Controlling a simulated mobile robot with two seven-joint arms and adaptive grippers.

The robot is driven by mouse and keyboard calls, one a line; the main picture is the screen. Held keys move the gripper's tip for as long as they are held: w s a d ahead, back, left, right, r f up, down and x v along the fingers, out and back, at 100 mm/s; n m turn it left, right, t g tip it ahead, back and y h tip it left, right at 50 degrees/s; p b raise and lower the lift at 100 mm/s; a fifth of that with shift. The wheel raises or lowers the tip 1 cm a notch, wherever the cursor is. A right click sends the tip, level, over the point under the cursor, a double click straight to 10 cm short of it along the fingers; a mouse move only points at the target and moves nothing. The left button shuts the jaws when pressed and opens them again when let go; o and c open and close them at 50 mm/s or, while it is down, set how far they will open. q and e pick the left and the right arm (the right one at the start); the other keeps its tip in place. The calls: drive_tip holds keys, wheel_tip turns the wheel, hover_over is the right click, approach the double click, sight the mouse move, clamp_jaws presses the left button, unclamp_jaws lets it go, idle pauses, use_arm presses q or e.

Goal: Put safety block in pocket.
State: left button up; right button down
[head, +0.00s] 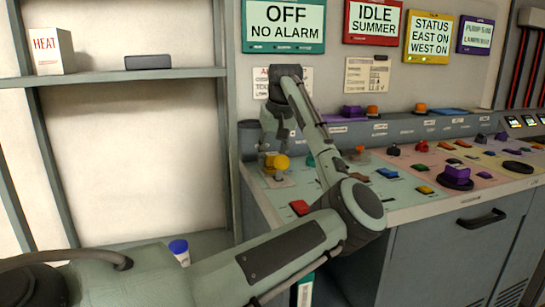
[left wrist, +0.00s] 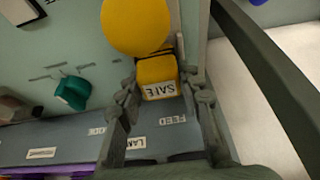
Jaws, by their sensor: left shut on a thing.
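My left gripper (head: 268,147) hangs over the left end of the control panel. In the left wrist view its two fingers close on a yellow block (left wrist: 158,76) with a white SAFE label, which I take as the safety block. A round yellow knob (left wrist: 135,24) shows right by the block, and also in the head view (head: 281,161). I cannot tell whether the knob is joined to the block or whether the block touches the panel. I cannot make out a pocket. My right gripper is not in view.
The panel (head: 398,213) carries a red button (head: 299,207), a blue button (head: 387,172) and a purple knob (head: 458,175). A green knob (left wrist: 72,93) stands near the block. A shelf (head: 110,77) at left holds a HEAT box (head: 52,50) and a dark case (head: 148,62).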

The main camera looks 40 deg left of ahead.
use_arm(q)
drive_tip(key=shift+f, duration=0.15)
drive_tip(key=o, duration=1.1)
drive_tip(key=shift+o, duration=0.3)
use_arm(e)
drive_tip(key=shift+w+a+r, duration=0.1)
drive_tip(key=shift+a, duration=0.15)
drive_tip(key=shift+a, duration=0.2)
use_arm(q)
drive_tip(key=shift+r, duration=0.4)
drive_tip(key=v, duration=1.1)
drive_tip(key=shift+d+r, duration=0.2)
drive_tip(key=shift+r, duration=0.05)
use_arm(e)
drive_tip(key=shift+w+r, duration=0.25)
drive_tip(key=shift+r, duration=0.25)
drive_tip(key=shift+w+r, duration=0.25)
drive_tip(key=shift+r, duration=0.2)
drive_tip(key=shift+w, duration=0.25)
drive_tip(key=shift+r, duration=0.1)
